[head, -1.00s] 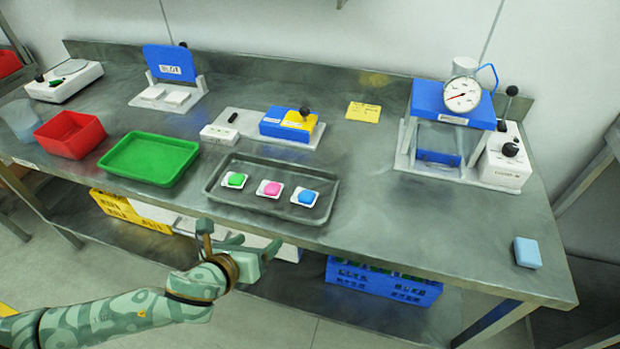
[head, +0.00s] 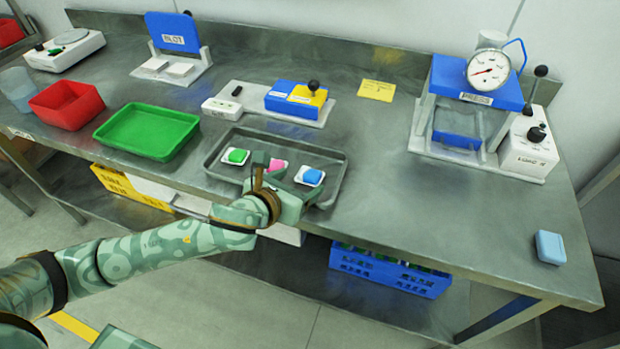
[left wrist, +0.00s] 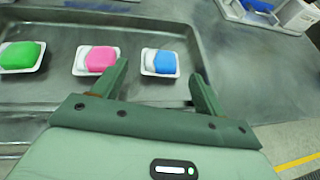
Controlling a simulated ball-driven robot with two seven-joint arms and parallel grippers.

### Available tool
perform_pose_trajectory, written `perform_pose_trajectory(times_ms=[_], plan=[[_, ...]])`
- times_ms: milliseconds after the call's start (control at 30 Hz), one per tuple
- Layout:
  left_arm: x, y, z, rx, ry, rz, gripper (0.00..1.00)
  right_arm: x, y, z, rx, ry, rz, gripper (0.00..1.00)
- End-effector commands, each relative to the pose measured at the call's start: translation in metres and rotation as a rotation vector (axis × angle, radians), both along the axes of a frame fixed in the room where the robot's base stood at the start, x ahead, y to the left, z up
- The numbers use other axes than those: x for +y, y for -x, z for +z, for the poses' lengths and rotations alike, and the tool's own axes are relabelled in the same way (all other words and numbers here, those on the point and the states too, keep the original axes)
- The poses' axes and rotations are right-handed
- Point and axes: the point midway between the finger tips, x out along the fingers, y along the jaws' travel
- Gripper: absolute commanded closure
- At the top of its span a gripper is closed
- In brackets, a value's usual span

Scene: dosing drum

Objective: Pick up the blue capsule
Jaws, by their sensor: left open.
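The blue capsule (head: 312,176) sits in a small white holder at the right end of the row in the grey metal tray (head: 338,160). It also shows in the left wrist view (left wrist: 164,62), ahead of and between my fingers. The pink capsule (left wrist: 101,59) is in the middle and the green capsule (head: 237,156) at the left, each in a white holder. My left gripper (head: 287,180) is over the tray's front edge, open and empty; it also shows in the left wrist view (left wrist: 160,80). It partly hides the pink capsule in the head view. My right gripper is not in view.
A green tray (head: 147,131) and a red bin (head: 68,104) stand to the left. A blue and yellow block fixture (head: 296,100) is behind the tray. A press with a dial gauge (head: 488,70) stands at the right, and a light blue block (head: 550,247) lies near the right edge.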

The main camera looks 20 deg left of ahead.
Motion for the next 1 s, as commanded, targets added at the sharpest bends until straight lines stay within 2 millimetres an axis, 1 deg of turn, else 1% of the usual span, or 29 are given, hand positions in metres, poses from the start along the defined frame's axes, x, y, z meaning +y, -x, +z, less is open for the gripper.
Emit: perform_pose_trajectory(times_ms=[33, 100, 200, 433, 467, 500, 567, 600, 633, 900, 1000], plan=[[-0.002, -0.008, -0.011, 0.004, 0.003, 0.001, 0.28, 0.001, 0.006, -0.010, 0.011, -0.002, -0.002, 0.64], [-0.004, -0.018, -0.015, 0.003, 0.001, 0.002, 0.28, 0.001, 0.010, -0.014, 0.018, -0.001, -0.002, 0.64], [-0.006, -0.026, -0.018, 0.002, 0.002, 0.000, 0.28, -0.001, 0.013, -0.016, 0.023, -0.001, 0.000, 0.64], [-0.007, -0.028, -0.015, 0.001, 0.001, 0.000, 0.28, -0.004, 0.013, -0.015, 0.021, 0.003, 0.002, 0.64], [-0.007, -0.028, -0.015, 0.001, 0.001, 0.000, 0.31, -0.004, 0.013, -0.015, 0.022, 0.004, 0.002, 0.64], [-0.007, -0.028, -0.015, 0.001, 0.001, 0.000, 0.42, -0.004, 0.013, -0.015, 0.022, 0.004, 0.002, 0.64], [-0.007, -0.028, -0.015, 0.001, 0.001, 0.000, 0.59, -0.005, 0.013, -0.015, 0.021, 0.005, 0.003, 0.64], [-0.007, -0.028, -0.015, 0.001, 0.001, 0.000, 0.70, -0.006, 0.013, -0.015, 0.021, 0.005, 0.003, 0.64], [-0.007, -0.028, -0.015, 0.001, 0.001, 0.000, 0.76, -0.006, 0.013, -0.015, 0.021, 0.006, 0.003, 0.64], [-0.007, -0.028, -0.015, 0.001, 0.001, 0.000, 0.76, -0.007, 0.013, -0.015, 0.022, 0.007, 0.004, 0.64], [-0.007, -0.028, -0.012, 0.000, 0.000, -0.001, 0.76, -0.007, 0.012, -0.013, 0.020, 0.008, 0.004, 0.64]])
